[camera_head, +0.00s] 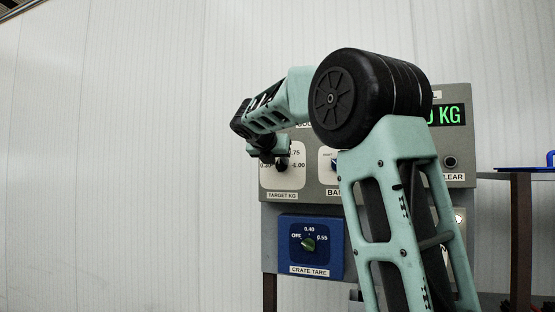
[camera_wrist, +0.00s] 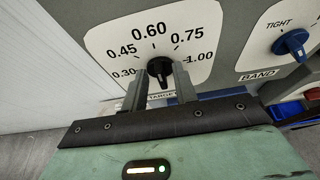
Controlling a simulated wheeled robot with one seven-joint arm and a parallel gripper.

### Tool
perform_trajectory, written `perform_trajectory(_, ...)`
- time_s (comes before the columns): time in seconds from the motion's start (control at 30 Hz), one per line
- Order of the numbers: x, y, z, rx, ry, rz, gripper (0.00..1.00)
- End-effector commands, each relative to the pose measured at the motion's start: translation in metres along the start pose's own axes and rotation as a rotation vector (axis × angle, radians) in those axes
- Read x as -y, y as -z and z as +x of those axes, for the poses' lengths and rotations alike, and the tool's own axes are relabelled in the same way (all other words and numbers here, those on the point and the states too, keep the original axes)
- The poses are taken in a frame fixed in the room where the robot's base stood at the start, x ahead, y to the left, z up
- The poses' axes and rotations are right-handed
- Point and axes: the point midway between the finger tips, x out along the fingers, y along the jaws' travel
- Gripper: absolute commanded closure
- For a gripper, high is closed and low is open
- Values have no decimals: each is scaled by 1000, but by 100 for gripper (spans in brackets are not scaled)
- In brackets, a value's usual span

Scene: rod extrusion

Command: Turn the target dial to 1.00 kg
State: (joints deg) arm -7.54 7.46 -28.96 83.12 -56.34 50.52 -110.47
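The target dial is a black knob (camera_wrist: 160,68) on a white scale plate marked 0.30, 0.45, 0.60, 0.75 and 1.00. In the wrist view my gripper (camera_wrist: 160,86) has its two grey fingers apart, one at each lower side of the knob. The fingers do not look closed on it; whether either touches it is unclear. Which mark the knob points to is hard to tell. In the head view the dial (camera_head: 282,164) is partly hidden behind my gripper (camera_head: 268,158), above the TARGET KG label.
Below the target dial is a blue CRATE TARE panel (camera_head: 309,262) with a green knob.

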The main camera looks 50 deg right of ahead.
Motion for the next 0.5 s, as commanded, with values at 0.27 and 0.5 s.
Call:
perform_trajectory(0.27, 0, 0, 0, 0, 0, 1, 100)
perform_trajectory(0.5, 1, 1, 0, 1, -15, 38, 100)
